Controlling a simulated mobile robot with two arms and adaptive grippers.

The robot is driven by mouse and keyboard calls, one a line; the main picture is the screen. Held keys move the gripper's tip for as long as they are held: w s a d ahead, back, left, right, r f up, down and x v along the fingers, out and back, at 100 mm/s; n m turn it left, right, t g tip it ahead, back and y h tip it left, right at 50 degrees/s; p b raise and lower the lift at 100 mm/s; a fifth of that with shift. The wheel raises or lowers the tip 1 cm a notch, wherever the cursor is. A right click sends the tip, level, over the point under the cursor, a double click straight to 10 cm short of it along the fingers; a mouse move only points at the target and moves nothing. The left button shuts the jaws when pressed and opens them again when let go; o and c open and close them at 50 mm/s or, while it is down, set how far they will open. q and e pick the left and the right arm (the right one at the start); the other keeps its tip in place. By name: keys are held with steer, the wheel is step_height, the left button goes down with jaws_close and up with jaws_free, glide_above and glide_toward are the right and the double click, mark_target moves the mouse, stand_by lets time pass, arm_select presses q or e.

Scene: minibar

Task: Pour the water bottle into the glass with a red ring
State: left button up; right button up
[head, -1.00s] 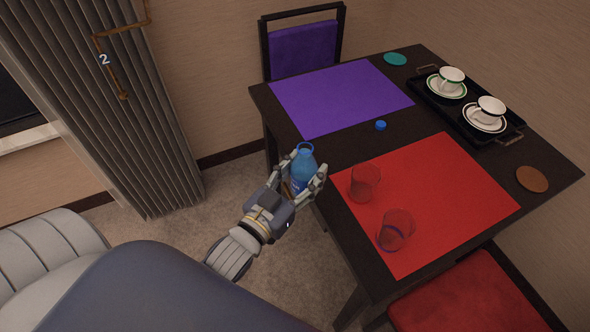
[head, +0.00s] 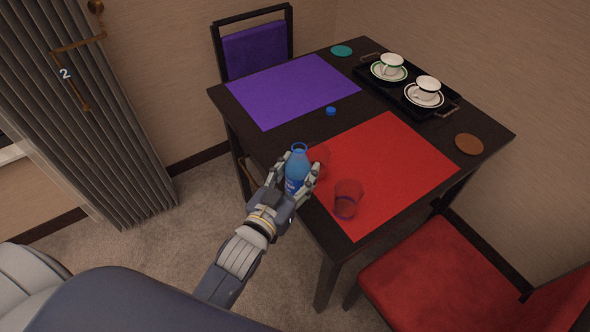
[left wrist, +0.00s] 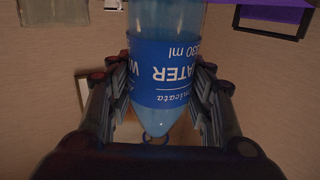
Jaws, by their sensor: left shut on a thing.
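My left gripper (head: 294,180) is shut on the blue water bottle (head: 298,162), beside the table's near left edge. The bottle looks roughly upright and its neck has no cap. In the left wrist view its blue label (left wrist: 165,72) sits between the fingers (left wrist: 165,95). One clear glass (head: 321,157) stands on the red mat just right of the bottle, partly hidden by bottle and fingers; its ring colour is hard to tell against the mat. A second glass (head: 347,198), with a bluish ring low down, stands nearer on the mat. My right gripper is out of view.
The red mat (head: 400,155) and purple mat (head: 295,90) lie on the dark table. A blue cap (head: 331,111) lies between them. A black tray (head: 405,101) with two cups is at the back. A red chair (head: 430,275) stands at the near right.

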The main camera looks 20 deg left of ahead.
arm_select(q)
steer(key=shift+w+d+f+g+p, duration=0.15)
steer(key=shift+w+f+g+p, duration=0.25)
steer(key=shift+w, duration=0.4)
steer(key=shift+w+p, duration=0.2)
steer(key=shift+p, duration=0.1)
steer(key=shift+w+d+f+g+p, duration=0.1)
steer(key=shift+w+f+g+p, duration=0.4)
steer(key=shift+p, duration=0.45)
steer(key=shift+w+f+g+p, duration=0.4)
steer(key=shift+w+f+p, duration=0.15)
steer(key=shift+p, duration=0.25)
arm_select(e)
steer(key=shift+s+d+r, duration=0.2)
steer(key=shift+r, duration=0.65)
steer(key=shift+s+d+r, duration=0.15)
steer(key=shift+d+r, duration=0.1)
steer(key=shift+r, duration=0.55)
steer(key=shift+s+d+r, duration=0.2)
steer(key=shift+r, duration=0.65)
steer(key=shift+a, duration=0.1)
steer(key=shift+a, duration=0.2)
arm_select(q)
steer(key=shift+p, duration=0.45)
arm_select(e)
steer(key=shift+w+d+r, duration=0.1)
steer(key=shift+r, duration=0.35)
